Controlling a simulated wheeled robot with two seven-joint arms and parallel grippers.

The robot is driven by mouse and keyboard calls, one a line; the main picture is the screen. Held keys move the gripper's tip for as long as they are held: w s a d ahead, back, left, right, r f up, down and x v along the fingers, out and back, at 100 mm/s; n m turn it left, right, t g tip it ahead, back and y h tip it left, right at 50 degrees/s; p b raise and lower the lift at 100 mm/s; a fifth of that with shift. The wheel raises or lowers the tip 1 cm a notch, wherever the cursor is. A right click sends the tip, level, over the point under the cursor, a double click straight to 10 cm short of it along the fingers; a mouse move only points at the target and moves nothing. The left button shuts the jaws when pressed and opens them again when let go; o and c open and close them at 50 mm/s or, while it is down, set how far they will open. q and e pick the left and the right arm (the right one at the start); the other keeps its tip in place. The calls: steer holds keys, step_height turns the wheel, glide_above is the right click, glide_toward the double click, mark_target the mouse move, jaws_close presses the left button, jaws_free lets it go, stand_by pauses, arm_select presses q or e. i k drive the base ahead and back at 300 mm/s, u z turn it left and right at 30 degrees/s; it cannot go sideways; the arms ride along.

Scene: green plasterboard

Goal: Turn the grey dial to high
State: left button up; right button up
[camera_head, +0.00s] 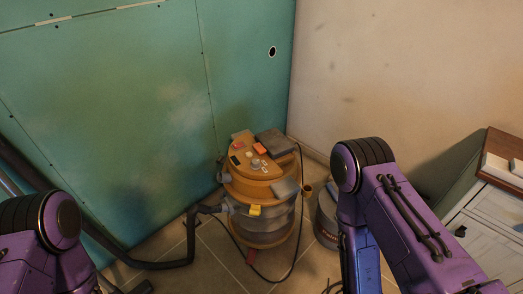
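A round orange and grey shop vacuum (262,226) stands on the tiled floor near the corner. On its orange top is a small grey dial (256,164), with small light labels around it. The dial's setting is too small to read. My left arm shows at the lower left and my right arm at the right, both purple with black joints. Neither gripper can be made out in the picture, and nothing of mine touches the vacuum.
A dark hose (160,264) runs left from the vacuum, and a black cable loops on its right. A grey bucket-like container (327,219) stands behind my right arm. A white cabinet (493,216) with a wooden top is at the right. Green plasterboard (130,110) stands behind.

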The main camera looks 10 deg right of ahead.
mark_target(256, 165)
steer(key=z, duration=0.05)
steer(key=k, duration=0.4)
steer(key=z, duration=1.05)
steer(key=i, duration=1.05)
steer(key=u, duration=0.35)
steer(key=i, duration=0.75)
steer(key=u, duration=0.65)
